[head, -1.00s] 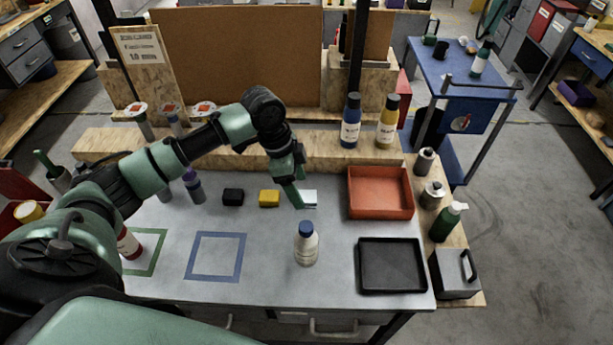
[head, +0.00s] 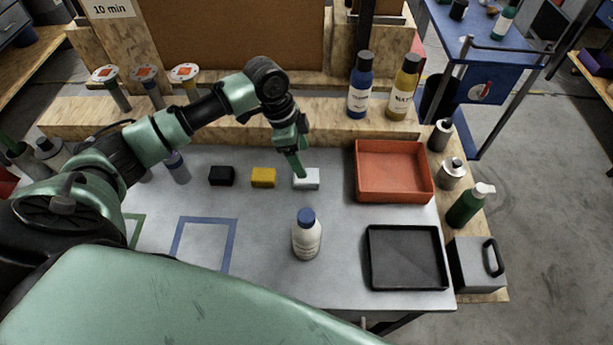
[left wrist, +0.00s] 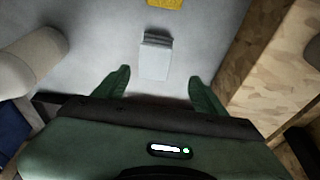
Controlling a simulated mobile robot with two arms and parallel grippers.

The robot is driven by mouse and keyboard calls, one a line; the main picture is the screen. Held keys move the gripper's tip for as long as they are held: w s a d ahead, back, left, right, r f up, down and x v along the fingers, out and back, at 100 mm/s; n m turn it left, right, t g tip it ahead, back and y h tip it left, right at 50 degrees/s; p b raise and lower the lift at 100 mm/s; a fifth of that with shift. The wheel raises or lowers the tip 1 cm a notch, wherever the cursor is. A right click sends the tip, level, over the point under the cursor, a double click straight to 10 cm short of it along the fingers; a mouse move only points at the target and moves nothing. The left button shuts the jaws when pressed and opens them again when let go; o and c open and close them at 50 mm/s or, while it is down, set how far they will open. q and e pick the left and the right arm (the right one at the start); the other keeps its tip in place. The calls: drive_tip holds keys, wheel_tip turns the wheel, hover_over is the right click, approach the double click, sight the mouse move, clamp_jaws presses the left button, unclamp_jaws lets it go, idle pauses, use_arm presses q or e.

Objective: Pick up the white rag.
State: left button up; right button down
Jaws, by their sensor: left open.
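The white rag (head: 308,180) is a small folded pale block on the grey tabletop, right of a yellow block. In the left wrist view the rag (left wrist: 155,58) lies ahead of the fingertips, centred between them. My left gripper (head: 301,174) is over the rag in the head view and hides part of it. In the left wrist view its two green fingers (left wrist: 155,80) are spread apart with nothing between them. My right gripper is not in view.
A yellow block (head: 263,177) and a black block (head: 221,176) lie left of the rag. A white bottle with a blue cap (head: 306,240) stands in front. A red tray (head: 427,192) and a black tray (head: 441,277) are to the right. A wooden ledge (head: 225,133) runs behind.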

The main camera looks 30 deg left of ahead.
use_arm(q)
drive_tip(key=f, duration=0.1)
drive_tip(key=d+f+p, duration=0.1)
drive_tip(key=f, duration=0.1)
drive_tip(key=f+p, duration=0.1)
drive_tip(key=f, duration=0.1)
drive_tip(key=shift+s+d, duration=0.15)
drive_tip(key=shift+s, duration=0.25)
drive_tip(key=shift+w+f, duration=0.15)
drive_tip(key=shift+f, duration=0.25)
drive_tip(key=c, duration=1.5)
drive_tip(key=shift+r, duration=0.15)
